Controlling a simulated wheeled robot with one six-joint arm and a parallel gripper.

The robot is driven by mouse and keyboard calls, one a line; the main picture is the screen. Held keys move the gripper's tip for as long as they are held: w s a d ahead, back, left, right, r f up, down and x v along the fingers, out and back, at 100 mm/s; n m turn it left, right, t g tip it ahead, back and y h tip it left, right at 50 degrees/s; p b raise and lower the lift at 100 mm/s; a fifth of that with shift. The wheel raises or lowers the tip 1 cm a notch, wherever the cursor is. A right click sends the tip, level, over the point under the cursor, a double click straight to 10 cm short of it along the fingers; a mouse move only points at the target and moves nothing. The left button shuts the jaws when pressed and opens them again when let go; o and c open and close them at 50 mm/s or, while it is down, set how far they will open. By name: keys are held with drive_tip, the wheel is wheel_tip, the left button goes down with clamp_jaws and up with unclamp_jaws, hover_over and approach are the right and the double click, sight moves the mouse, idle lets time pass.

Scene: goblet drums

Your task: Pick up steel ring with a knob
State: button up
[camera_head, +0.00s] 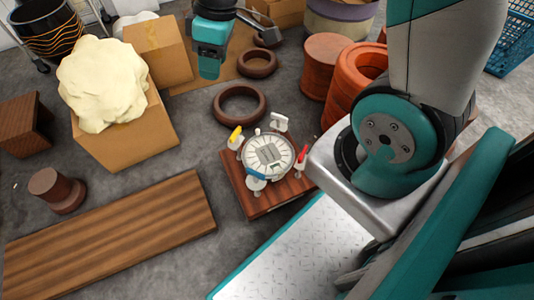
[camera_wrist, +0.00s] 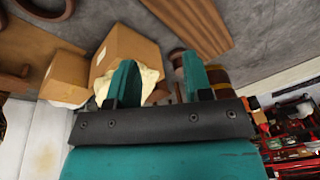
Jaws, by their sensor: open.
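In the head view, a pale round metal ring (camera_head: 268,154) with a small knob at its top edge lies on a square reddish-brown wooden block (camera_head: 260,200). A grey panel fills its middle. Small upright pieces stand around it, including a yellow-tipped one (camera_head: 236,136) and a red-tipped one (camera_head: 301,158). In the wrist view my gripper (camera_wrist: 158,72) is open, its two teal fingers apart with nothing between them. The wrist view does not show the ring. In the head view the teal end of my arm is at the top, beyond and apart from the ring; its fingertips are unclear.
Brown rings (camera_head: 240,104) lie on the floor behind the block. Stacked orange-red rings (camera_head: 352,80) and a reddish-brown drum (camera_head: 325,64) stand right of them. A cardboard box (camera_head: 130,143) bears a cream lump (camera_head: 100,84).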

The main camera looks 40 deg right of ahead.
drive_tip(key=w+d+f+n+h+b, duration=0.1)
drive_tip(key=w+d+f, duration=0.1)
drive_tip(key=d+f, duration=0.35)
drive_tip(key=w+d+f+b, duration=0.1)
drive_tip(key=w+d+f, duration=0.1)
drive_tip(key=f, duration=0.6)
drive_tip(key=n+h+b, duration=0.1)
drive_tip(key=n+b, duration=0.1)
drive_tip(key=b, duration=0.7)
hover_over(258, 130)
drive_tip(key=shift+g, duration=0.4)
drive_tip(key=f, duration=2.1)
drive_tip(key=shift+s+f, duration=0.3)
drive_tip(key=shift+f, duration=0.05)
drive_tip(key=f+b, duration=0.1)
drive_tip(key=f, duration=0.1)
drive_tip(key=f+b, duration=0.3)
drive_tip(key=shift+w+d+f+b, duration=0.1)
drive_tip(key=shift+w+f+b, duration=0.25)
drive_tip(key=shift+f, duration=0.05)
drive_tip(key=shift+r, duration=0.1)
clamp_jaws()
